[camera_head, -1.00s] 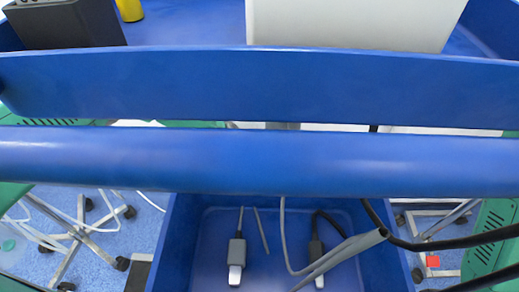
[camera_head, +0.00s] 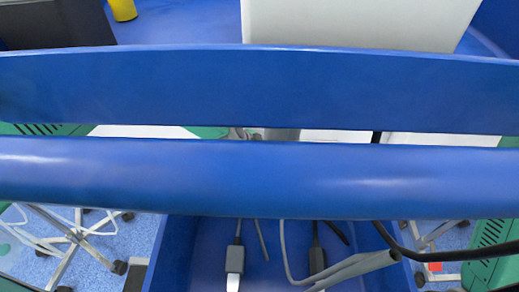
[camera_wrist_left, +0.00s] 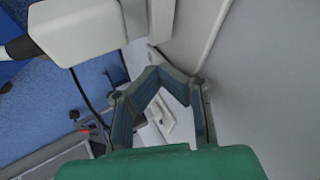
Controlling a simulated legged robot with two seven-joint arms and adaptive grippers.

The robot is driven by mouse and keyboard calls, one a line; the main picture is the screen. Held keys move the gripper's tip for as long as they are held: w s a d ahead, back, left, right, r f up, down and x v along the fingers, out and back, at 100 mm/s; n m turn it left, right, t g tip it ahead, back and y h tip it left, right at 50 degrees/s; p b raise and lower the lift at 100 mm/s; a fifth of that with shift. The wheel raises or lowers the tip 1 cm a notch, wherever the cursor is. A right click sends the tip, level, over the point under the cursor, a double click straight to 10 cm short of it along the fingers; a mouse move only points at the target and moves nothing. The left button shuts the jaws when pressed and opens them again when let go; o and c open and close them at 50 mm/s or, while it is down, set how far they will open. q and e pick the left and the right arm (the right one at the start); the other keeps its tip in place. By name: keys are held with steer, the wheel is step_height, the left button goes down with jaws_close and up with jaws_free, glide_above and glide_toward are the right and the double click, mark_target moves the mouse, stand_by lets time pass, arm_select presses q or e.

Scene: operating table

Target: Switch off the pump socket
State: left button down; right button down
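In the left wrist view, a small white switch-like fitting on a pale plate (camera_wrist_left: 162,118) shows through the gap between my fingers; I cannot tell whether it is the pump socket or how its switch stands. My left gripper (camera_wrist_left: 158,72) has its two dark fingers leaning together, with the tips meeting or nearly so, and nothing visible held. How far it is from the fitting is unclear. Neither gripper shows in the head view. My right gripper is not in view.
A blue rail (camera_head: 250,178) crosses the head view below a blue shelf edge (camera_head: 250,90) with a white box (camera_head: 350,22) behind. Below, a blue bin (camera_head: 190,255) holds grey cable connectors (camera_head: 235,258). A white housing (camera_wrist_left: 75,28) is near the left wrist camera.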

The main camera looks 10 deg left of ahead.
arm_select(q)
steer(key=v, duration=0.8)
steer(key=shift+w+r, duration=0.25)
steer(key=shift+r, duration=0.3)
